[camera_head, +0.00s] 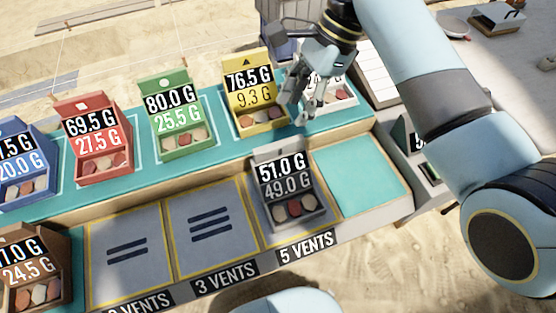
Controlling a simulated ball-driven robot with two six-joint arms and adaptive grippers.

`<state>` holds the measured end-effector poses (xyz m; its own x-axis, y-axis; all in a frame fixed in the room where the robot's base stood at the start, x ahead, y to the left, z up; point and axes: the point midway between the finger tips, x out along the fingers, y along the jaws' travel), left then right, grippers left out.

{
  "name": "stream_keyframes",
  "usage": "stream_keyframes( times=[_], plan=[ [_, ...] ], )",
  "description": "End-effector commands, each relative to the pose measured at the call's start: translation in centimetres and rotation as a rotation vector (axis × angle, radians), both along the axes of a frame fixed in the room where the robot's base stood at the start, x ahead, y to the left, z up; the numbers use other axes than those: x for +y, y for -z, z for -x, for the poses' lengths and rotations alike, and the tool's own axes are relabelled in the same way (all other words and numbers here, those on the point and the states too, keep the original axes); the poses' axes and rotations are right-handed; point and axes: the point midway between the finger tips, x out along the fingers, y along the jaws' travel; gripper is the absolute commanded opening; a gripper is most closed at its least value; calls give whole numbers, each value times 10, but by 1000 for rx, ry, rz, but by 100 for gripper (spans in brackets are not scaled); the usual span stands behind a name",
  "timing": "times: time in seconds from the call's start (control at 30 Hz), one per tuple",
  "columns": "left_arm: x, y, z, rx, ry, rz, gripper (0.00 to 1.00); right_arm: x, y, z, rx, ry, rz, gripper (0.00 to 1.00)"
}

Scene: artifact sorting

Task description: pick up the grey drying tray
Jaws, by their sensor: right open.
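A grey tray (312,219) with a raised label panel reading 51.0 G and 49.0 G stands on the square marked 5 VENTS. Several reddish and pale pieces lie in its front. My right gripper (300,106) is open, pointing down beyond the grey tray and apart from it. It hangs between the yellow tray (249,112) and a white tray (345,101), and partly hides the white one. I cannot tell whether it touches the white tray. My left gripper is not in view.
Green (180,140), red (94,152) and blue (22,186) trays stand along the back shelf. A brown tray (62,255) is at lower left. Two vent squares and a teal square (360,177) are empty.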

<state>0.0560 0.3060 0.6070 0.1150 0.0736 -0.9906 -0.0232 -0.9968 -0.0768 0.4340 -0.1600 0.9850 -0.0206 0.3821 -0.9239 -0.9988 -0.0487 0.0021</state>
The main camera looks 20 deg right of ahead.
Motion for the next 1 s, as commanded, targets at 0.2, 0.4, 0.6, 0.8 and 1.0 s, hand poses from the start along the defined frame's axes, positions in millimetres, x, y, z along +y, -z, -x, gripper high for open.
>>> stream_keyframes(
  times=[0.2, 0.4, 0.6, 0.8, 1.0],
  plan=[
    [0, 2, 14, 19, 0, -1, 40, 14, 34, 2, 6, 0, -3, 42],
    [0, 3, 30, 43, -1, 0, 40, 21, 50, 3, 2, 0, -1, 42],
    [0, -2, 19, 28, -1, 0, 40, 33, 76, 11, 7, -1, -2, 42],
    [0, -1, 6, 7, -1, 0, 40, 40, 96, 10, 3, 0, 0, 42],
    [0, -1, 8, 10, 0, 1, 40, 40, 96, 10, 1, 0, 0, 42]
  ],
)
